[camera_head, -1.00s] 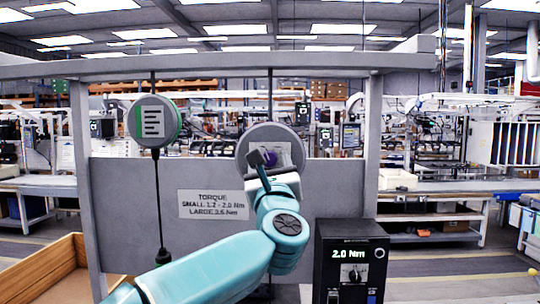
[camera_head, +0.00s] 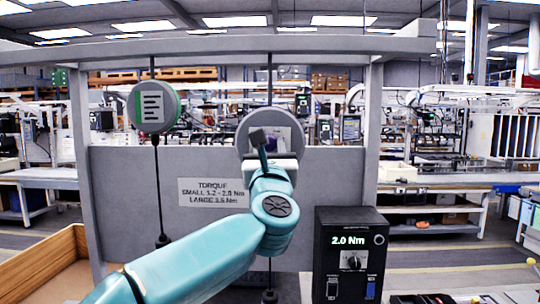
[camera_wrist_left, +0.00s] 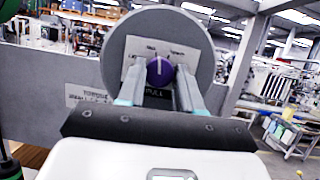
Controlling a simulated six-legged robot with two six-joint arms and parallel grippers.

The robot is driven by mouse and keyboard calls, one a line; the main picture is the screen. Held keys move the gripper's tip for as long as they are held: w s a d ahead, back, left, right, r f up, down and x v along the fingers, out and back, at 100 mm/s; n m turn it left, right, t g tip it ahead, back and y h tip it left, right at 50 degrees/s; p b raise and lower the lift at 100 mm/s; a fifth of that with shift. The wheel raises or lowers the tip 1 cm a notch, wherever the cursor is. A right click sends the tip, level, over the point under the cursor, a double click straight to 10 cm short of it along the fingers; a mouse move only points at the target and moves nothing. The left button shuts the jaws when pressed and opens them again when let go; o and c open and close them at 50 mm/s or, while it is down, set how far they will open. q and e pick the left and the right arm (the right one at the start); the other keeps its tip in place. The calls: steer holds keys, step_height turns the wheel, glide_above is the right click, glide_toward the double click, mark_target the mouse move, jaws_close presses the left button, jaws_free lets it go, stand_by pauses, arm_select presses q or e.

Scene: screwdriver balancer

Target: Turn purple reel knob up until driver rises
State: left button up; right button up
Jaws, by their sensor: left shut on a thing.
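The purple reel knob (camera_wrist_left: 160,71) sits at the centre of a round grey reel (camera_wrist_left: 198,45) in the left wrist view. Its white pointer line stands near upright, between printed labels on the knob plate. My left gripper (camera_wrist_left: 160,88) is shut on the knob, one finger on each side. In the head view the grey reel (camera_head: 245,128) hangs on the right half of the frame, and my left gripper (camera_head: 268,152) covers most of the knob. A dark fitting (camera_head: 269,296) on the line below shows at the bottom edge; my arm hides much of that line. My right gripper is out of view.
A second reel with a green rim (camera_head: 153,107) hangs at left with a driver cable below. A torque sign (camera_head: 213,192) is on the grey panel. A black control box (camera_head: 351,222) reading 2.0 Nm stands at right, a wooden bin (camera_head: 40,258) at lower left.

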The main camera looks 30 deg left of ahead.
arm_select(q)
steer(key=m, duration=0.1)
steer(key=m+h+b, duration=0.1)
steer(key=shift+a+f+m+t, duration=0.15)
steer(key=shift+m+t, duration=0.15)
steer(key=shift+m+t+h, duration=0.4)
steer(key=shift+m+h, duration=0.3)
steer(key=shift+m, duration=0.5)
steer(key=shift+s+a+r+m+t+h, duration=0.1)
steer(key=shift+m+t+h, duration=0.1)
steer(key=shift+m+h, duration=0.75)
steer(key=shift+s+r+m+t+h, duration=0.1)
steer(key=shift+m+t+h, duration=0.2)
steer(key=shift+m, duration=1.25)
steer(key=o, duration=1)
steer(key=shift+w, duration=0.1)
steer(key=shift+o, duration=0.2)
